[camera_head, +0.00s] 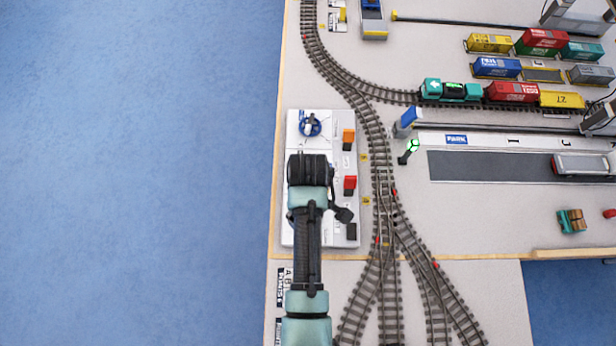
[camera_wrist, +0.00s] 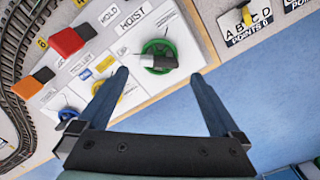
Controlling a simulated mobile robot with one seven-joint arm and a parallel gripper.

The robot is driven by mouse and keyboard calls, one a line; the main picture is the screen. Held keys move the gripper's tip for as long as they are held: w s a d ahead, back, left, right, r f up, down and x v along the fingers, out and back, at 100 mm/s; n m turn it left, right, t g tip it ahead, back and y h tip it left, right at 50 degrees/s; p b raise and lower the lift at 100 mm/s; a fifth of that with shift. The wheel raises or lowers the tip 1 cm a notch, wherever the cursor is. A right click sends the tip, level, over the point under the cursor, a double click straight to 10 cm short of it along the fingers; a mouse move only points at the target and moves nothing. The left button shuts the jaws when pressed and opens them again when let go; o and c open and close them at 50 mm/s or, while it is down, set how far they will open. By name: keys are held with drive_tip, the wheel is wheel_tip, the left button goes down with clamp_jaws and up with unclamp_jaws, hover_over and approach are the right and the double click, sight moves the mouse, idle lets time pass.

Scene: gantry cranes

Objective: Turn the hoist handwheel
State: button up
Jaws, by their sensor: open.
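The hoist handwheel (camera_wrist: 158,57) is a green ring with a dark grip across it, below the HOIST label in the wrist view. It is mounted on the white control panel (camera_wrist: 190,48). My gripper (camera_wrist: 158,75) is open and empty. Its two fingers are spread wide, and the green wheel shows between and beyond their tips, with no finger visibly touching it. In the head view my arm covers the middle of the panel (camera_head: 293,130), and the green wheel is hidden there.
A yellow wheel (camera_wrist: 104,92) is partly behind my left finger; a blue wheel (camera_wrist: 68,113) is farther left. A red lever (camera_wrist: 67,42) and an orange lever (camera_wrist: 29,85) stand on the panel. Tracks (camera_head: 375,150) run right of it. Blue floor (camera_head: 130,170) lies left.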

drive_tip(key=shift+w+f, duration=0.1)
drive_tip(key=shift+f, duration=2.3)
drive_tip(key=c, duration=1.2)
drive_tip(key=shift+a, duration=0.1)
drive_tip(key=shift+c, duration=0.2)
drive_tip(key=shift+r+m, duration=0.1)
drive_tip(key=shift+m, duration=0.3)
drive_tip(key=m+p, duration=0.1)
drive_tip(key=m, duration=0.2)
drive_tip(key=shift+p, duration=0.3)
drive_tip(key=m+p, duration=0.1)
drive_tip(key=m, duration=0.4)
drive_tip(key=shift+w+m, duration=0.1)
drive_tip(key=shift+m, duration=0.3)
